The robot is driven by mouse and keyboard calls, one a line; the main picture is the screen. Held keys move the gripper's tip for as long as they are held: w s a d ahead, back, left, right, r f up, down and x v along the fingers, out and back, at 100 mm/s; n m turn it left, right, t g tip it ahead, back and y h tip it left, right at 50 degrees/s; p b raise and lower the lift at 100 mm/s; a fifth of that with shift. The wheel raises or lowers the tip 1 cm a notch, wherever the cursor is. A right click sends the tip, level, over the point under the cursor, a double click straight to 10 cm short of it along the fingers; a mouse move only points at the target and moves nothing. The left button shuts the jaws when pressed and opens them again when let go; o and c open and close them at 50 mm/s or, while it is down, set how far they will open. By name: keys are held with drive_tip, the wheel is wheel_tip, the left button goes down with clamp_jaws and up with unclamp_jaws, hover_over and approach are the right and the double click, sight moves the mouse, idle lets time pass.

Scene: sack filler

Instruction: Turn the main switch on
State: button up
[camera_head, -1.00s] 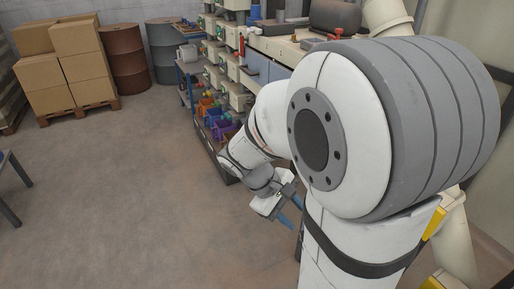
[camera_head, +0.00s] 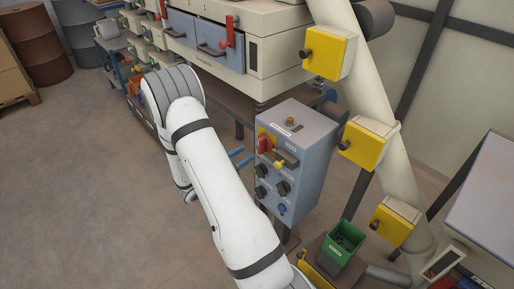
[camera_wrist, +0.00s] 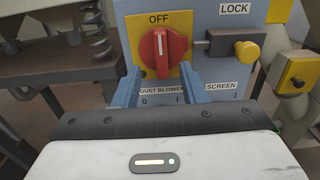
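The main switch is a red rotary knob (camera_wrist: 161,53) on a yellow plate marked OFF. Its handle stands about upright, with a white mark at the top. In the head view the red knob (camera_head: 265,145) is on the upper left of the blue-grey control box (camera_head: 312,135). My gripper (camera_wrist: 160,74) is open and empty. Its blue fingers stand either side of the knob's lower end in the wrist view; contact cannot be told. To the right is a sliding bolt with a yellow knob (camera_wrist: 246,51), under a LOCK label (camera_wrist: 235,9).
Below the switch are labels DUST BLOWER (camera_wrist: 162,90) and SCREEN (camera_wrist: 220,86), with more dark knobs (camera_head: 283,188) on the box. Yellow boxes (camera_head: 325,52) sit on a slanted pipe at the right. A green bin (camera_head: 341,246) stands below.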

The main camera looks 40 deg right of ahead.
sight(258, 146)
drive_tip(key=d, duration=0.6)
drive_tip(key=shift+w+d, duration=0.25)
drive_tip(key=shift+d, duration=0.15)
drive_tip(key=shift+c, duration=0.6)
clamp_jaws()
